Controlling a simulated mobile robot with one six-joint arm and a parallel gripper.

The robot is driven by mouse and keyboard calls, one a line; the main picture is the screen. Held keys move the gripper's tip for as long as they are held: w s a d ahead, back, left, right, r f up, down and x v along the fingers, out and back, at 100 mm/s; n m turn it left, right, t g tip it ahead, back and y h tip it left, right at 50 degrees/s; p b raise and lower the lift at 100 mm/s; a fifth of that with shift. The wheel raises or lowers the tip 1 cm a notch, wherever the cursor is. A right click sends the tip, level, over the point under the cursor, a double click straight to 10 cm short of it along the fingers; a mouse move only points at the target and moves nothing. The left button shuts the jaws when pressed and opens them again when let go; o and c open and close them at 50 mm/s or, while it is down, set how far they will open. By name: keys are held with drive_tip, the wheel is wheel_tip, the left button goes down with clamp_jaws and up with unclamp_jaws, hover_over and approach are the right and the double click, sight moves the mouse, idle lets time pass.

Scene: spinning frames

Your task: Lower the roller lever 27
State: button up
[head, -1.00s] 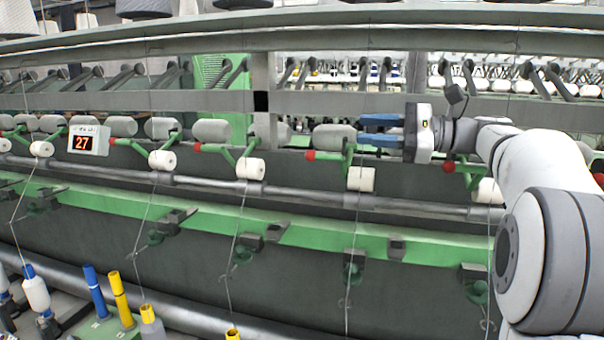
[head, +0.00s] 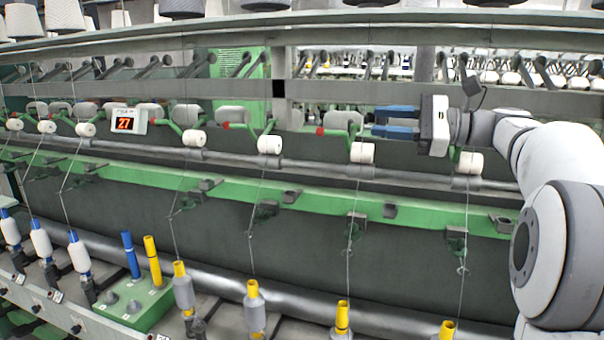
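Similar green levers, grey rollers and white rollers line the frame. A green rail (head: 330,206) runs below, with threads hanging in front. Bobbins stand at the bottom, with a blue tube (head: 131,255) and a yellow tube (head: 152,260) on a green block (head: 137,304).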

drive_tip(key=s+a+f+n+g+h, duration=0.15)
drive_tip(key=s+a+f+h, duration=0.3)
drive_tip(key=f, duration=0.45)
drive_tip(key=s+a+f+n+g+h, duration=0.1)
drive_tip(key=s+a+f+n+h, duration=0.15)
drive_tip(key=s+f, duration=0.45)
drive_tip(key=s+d+f+n+h, duration=0.3)
drive_tip(key=s+f+n+h, duration=0.2)
drive_tip(key=s+f, duration=0.2)
drive_tip(key=s+d+f+n+h, duration=0.3)
drive_tip(key=s+f+n+h, duration=0.2)
drive_tip(key=f, duration=0.7)
drive_tip(key=shift+s+n, duration=0.4)
drive_tip(key=shift+s, duration=0.55)
